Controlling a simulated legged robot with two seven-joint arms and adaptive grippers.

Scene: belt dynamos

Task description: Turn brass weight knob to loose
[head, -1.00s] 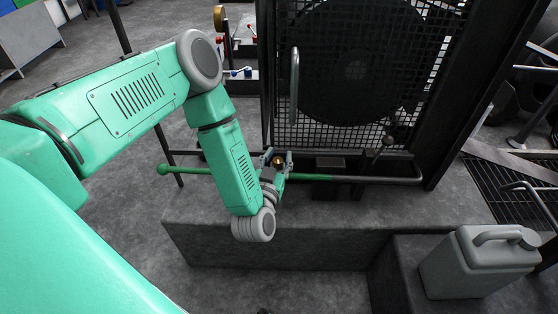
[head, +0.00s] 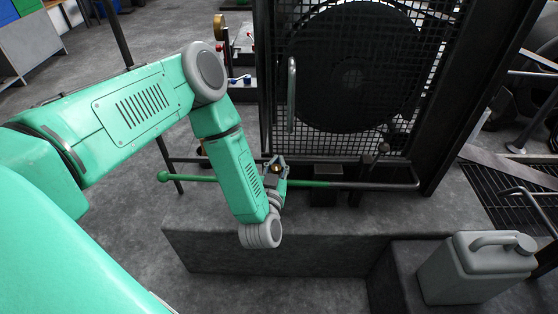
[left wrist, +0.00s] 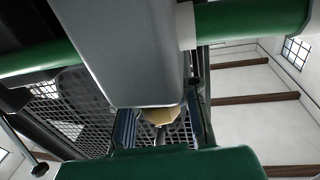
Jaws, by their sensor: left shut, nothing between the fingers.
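The brass knob (head: 275,166) is a small gold spot at the tip of my left gripper (head: 277,161) in the head view. In the left wrist view the brass knob (left wrist: 160,116) shows just below a grey block (left wrist: 125,45), with the dark fingers (left wrist: 160,128) of my left gripper on either side of it. The left gripper is shut with nothing gripped. The knob's turn position cannot be read. The green bar (head: 200,179) runs level behind my wrist, and my gripper covers part of it. My right gripper is not in view.
A dark mesh guard (head: 440,50) with an upright grey handle (head: 292,95) stands behind the bar. A grey jerrycan (head: 470,275) stands at the lower right. A stone plinth (head: 330,240) lies below the bar. Open floor (head: 110,215) shows at the left.

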